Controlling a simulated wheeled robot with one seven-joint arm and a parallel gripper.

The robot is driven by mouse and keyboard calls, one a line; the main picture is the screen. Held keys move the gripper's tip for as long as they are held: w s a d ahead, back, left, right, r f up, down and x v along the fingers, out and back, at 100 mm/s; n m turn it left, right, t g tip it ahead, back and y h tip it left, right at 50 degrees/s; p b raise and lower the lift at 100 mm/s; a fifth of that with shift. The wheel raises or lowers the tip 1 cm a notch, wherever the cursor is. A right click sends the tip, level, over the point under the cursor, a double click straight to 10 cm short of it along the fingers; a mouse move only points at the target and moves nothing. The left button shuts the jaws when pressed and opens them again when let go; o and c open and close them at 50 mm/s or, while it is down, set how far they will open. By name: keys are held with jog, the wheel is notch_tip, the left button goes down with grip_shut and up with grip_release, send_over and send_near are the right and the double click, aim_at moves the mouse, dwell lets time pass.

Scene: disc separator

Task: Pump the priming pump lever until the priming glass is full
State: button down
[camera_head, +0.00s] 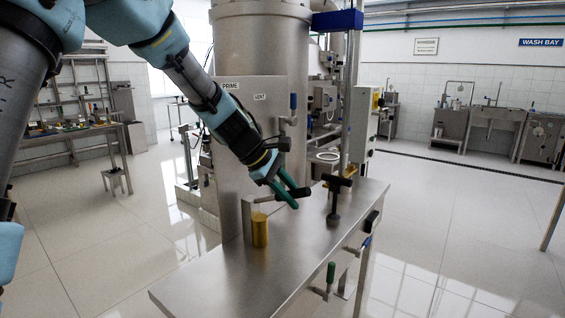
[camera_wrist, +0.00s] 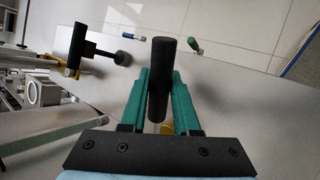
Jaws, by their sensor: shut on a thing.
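The priming pump's brass cylinder (camera_head: 260,231) stands on the steel bench. Its thin lever runs right from the pump's top and ends in a black grip (camera_head: 303,192). My gripper (camera_head: 287,193) has its green fingers around this grip, above the bench. In the wrist view the black grip (camera_wrist: 160,80) lies between both fingers, with a bit of brass (camera_wrist: 167,129) below. A grey upright piece (camera_head: 248,212) stands behind the cylinder. I cannot make out the priming glass or its level. A PRIME label (camera_head: 230,85) is on the steel panel behind my wrist.
A black T-handle on a post (camera_head: 335,195) stands right of my gripper. The steel bench (camera_head: 210,285) is clear at its front left. A green-handled valve (camera_head: 330,275) and a blue-handled valve (camera_head: 365,243) project from its right edge. The steel vessel (camera_head: 263,50) rises behind.

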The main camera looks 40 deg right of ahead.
dwell(0.4)
jog(key=shift+s+d+f+m+t+y+p, duration=0.15)
jog(key=shift+f+m+t+y+p, duration=0.15)
jog(key=shift+f+t+p, duration=1)
jog(key=shift+s+a+f+m+t+y+p, duration=0.1)
jog(key=shift+s+f+m+t+y+p, duration=0.2)
jog(key=shift+f+t, duration=1.15)
jog(key=shift+s+d+f+m+t+y+p, duration=0.1)
jog(key=shift+f+m+t+y+p, duration=0.5)
jog(key=shift+f, duration=1.6)
jog(key=shift+n+h, duration=0.3)
jog(key=shift+h, duration=0.1)
